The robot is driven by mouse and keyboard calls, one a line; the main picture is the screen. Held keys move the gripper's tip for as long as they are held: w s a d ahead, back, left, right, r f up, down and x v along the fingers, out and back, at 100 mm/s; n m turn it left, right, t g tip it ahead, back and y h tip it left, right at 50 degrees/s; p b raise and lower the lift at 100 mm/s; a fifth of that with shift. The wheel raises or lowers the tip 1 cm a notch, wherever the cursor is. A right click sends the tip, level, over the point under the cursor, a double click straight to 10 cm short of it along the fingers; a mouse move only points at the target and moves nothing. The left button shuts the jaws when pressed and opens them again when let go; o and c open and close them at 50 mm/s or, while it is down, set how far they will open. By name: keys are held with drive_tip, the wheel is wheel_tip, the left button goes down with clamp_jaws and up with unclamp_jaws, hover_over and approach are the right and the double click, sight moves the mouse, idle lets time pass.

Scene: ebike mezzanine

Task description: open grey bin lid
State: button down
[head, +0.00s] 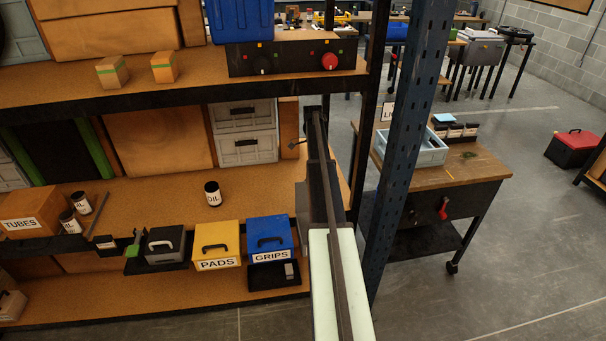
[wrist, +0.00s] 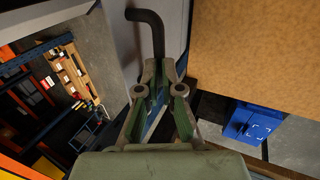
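The grey bin (head: 165,247) stands on a black tray on the lower shelf, left of the yellow PADS bin. The bar's other end is free and bends left. The grey bin cannot be identified in the wrist view.
The yellow PADS bin (head: 217,257) and blue GRIPS bin (head: 270,236) stand right of the grey bin. An oil can (head: 212,194) stands behind them. A blue upright (head: 405,130) is right of my arm. Bare shelf (head: 150,200) lies behind the bins.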

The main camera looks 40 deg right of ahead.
drive_tip(key=shift+w+x, duration=0.25)
drive_tip(key=shift+x, duration=0.8)
drive_tip(key=c, duration=1.3)
unclamp_jaws()
drive_tip(key=shift+f, duration=0.1)
drive_tip(key=shift+o, duration=1)
drive_tip(key=shift+w+d+f, duration=0.2)
drive_tip(key=shift+w, duration=0.05)
drive_tip(key=shift+r, duration=0.15)
drive_tip(key=shift+c, duration=0.2)
drive_tip(key=shift+c, duration=0.3)
